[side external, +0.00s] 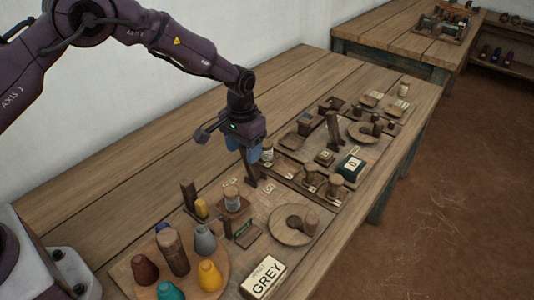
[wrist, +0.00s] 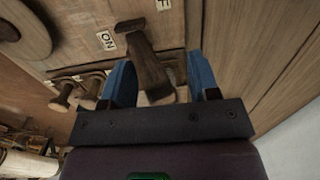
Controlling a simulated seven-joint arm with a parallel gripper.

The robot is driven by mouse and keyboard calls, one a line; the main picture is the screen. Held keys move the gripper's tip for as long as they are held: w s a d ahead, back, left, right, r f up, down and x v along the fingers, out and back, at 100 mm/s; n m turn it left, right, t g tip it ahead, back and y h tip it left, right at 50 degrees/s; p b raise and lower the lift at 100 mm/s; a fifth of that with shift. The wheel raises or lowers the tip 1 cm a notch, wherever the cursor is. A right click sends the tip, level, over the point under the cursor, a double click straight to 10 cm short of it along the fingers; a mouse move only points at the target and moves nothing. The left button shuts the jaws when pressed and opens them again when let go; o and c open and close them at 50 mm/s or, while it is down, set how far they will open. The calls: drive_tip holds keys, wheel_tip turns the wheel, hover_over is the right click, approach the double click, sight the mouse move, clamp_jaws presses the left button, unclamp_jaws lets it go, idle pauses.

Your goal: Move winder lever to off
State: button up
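The winder lever is a dark wooden bar (wrist: 146,62) on a wooden board, in the wrist view between the two blue fingers of my gripper (wrist: 162,84). There is a gap on both sides of the bar, wider on the right, so the gripper is open around it. An ON label (wrist: 107,40) lies left of the lever, and a partly cut-off label (wrist: 163,4) lies above it. In the side view, my gripper (side external: 251,148) points down over the lever (side external: 250,170), its fingers partly covering it. I cannot tell which label the lever leans toward.
A round tray (side external: 215,288) with coloured cones stands at the front left. A GREY sign (side external: 263,277) and a round wooden dish (side external: 284,236) are nearby. The table's left back is clear.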

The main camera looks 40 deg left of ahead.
drive_tip(key=shift+r, duration=3.3)
drive_tip(key=shift+s+f, duration=0.1)
drive_tip(key=shift+f, duration=0.05)
drive_tip(key=s+a+r+t, duration=0.2)
drive_tip(key=s+r, duration=0.8)
drive_tip(key=s, duration=0.5)
drive_tip(key=s+a+r+t, duration=0.3)
drive_tip(key=s+r, duration=0.8)
drive_tip(key=s, duration=0.4)
drive_tip(key=shift+s+a+r+t, duration=0.15)
drive_tip(key=shift+s+a+t, duration=0.15)
drive_tip(key=shift+a, duration=0.3)
